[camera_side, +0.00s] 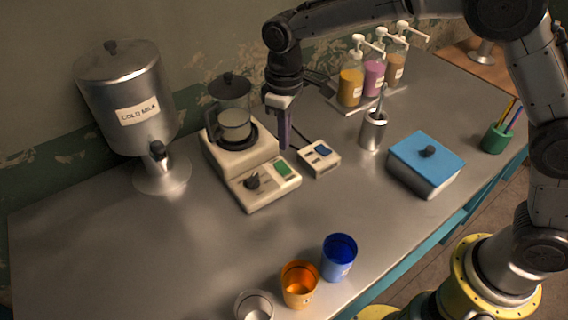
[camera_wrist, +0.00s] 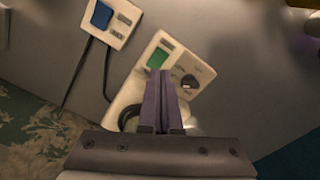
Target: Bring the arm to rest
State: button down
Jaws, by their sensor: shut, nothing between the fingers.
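My gripper (camera_side: 284,148) hangs downward on the arm in the side view, with its purple fingers together and nothing held. It is above the table, beside the right side of the white hot plate unit (camera_side: 234,158) and left of the small switch box (camera_side: 319,158). In the wrist view the shut fingers (camera_wrist: 162,84) stand in front of the hot plate unit, whose green switch (camera_wrist: 158,58) and dark knob (camera_wrist: 189,81) show. A glass vessel (camera_side: 232,112) with a dark lid knob sits on the hot plate, partly filled with something pale.
A steel COLD MILK dispenser (camera_side: 130,100) stands left. Pump bottles (camera_side: 374,78), a metal cup with utensils (camera_side: 373,131), a blue-lidded box (camera_side: 426,160) and a green pen cup (camera_side: 496,138) stand right. Orange (camera_side: 299,284), blue (camera_side: 339,257) and clear (camera_side: 254,306) cups stand at the front. The left-front table is clear.

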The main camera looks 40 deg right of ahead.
jog(key=s+d+r+m+t, duration=0.1)
jog(key=s+d+r+t, duration=0.1)
jog(key=s+d+r, duration=0.35)
jog(key=s+d+r+m+t, duration=0.25)
jog(key=d+r, duration=0.45)
jog(key=r, duration=0.4)
jog(key=s+d+f+m, duration=0.1)
jog(key=s+d+f, duration=0.2)
jog(key=s, duration=0.7)
jog(key=s+d+f+m+t, duration=0.1)
jog(key=s+d+f, duration=0.2)
jog(key=s, duration=0.7)
jog(key=shift+f, duration=0.4)
jog(key=shift+d+m, duration=0.1)
jog(key=shift+m, duration=0.15)
